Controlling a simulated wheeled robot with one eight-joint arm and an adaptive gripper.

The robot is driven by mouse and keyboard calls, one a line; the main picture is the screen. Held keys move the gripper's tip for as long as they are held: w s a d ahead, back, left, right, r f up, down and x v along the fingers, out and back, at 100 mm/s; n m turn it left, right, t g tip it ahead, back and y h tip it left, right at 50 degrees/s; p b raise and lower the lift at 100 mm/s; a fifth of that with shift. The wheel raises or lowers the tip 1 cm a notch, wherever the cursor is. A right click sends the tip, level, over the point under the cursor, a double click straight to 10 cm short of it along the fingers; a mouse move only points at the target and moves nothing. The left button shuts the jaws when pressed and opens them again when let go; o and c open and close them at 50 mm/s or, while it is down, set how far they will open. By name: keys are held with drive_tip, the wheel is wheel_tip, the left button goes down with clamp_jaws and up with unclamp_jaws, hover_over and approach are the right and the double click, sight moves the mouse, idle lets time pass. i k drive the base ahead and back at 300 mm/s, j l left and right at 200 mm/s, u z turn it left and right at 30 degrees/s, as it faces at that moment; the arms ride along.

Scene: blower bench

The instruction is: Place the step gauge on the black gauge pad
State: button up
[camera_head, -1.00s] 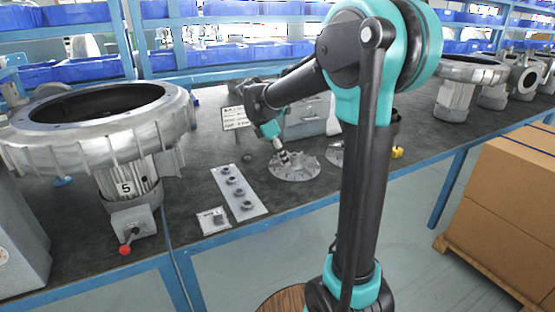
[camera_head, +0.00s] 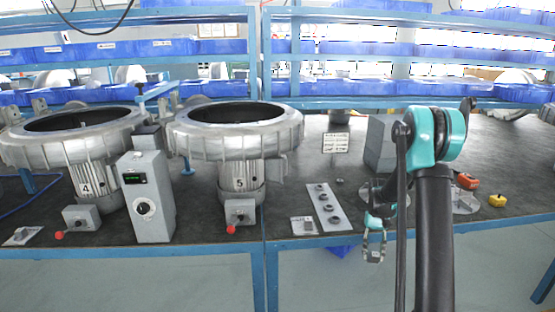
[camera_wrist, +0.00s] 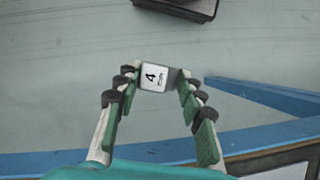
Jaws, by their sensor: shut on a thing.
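My gripper (camera_head: 375,250) hangs at the front edge of the bench, in front of the blue rail, with its fingers pointing down. In the wrist view my gripper (camera_wrist: 154,82) is shut on a small pale block marked "4" with small print below, which I take for the step gauge (camera_wrist: 154,76). The block sits between the fingertips, its marked face towards the camera. In the head view the step gauge (camera_head: 374,258) is only a small grey shape. I cannot pick out the black gauge pad with certainty in either view.
The bench holds blower housings marked 4 (camera_head: 85,188) and 5 (camera_head: 240,184), a grey control box (camera_head: 146,200), a strip with several dark rings (camera_head: 329,217), a small plate (camera_head: 303,226) and a yellow object (camera_head: 497,200). Blue rails (camera_wrist: 265,97) edge the bench; floor shows below.

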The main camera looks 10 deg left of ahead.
sight(146, 130)
drive_tip(key=k+j+u, duration=0.15)
drive_tip(key=j, duration=0.25)
drive_tip(key=j+u, duration=0.2)
drive_tip(key=j, duration=0.2)
drive_tip(key=k+j+u, duration=0.15)
drive_tip(key=j, duration=0.3)
